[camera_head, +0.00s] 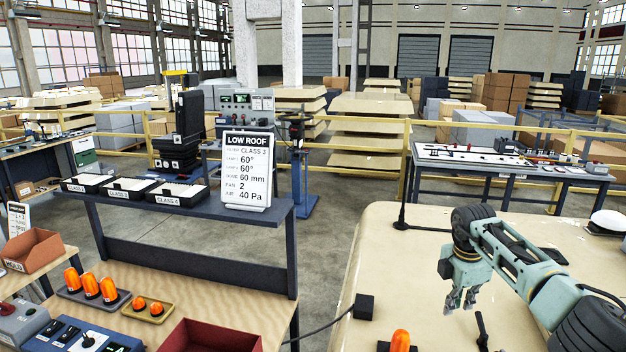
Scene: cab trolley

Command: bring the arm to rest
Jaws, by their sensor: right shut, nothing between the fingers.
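My right arm comes in from the lower right over a large cream-coloured cab roof (400,265). Its right gripper (461,303) points down above the roof, with its fingers shut and nothing held. The gripper is apart from the objects near it. My left gripper is not in view.
An orange beacon (400,341) and a small black lever (482,328) stand near the gripper. A black antenna (402,205) rises from the roof, and a white cap (607,222) lies at right. At left is a workbench (205,302) with orange beacons, trays and a sign (246,171).

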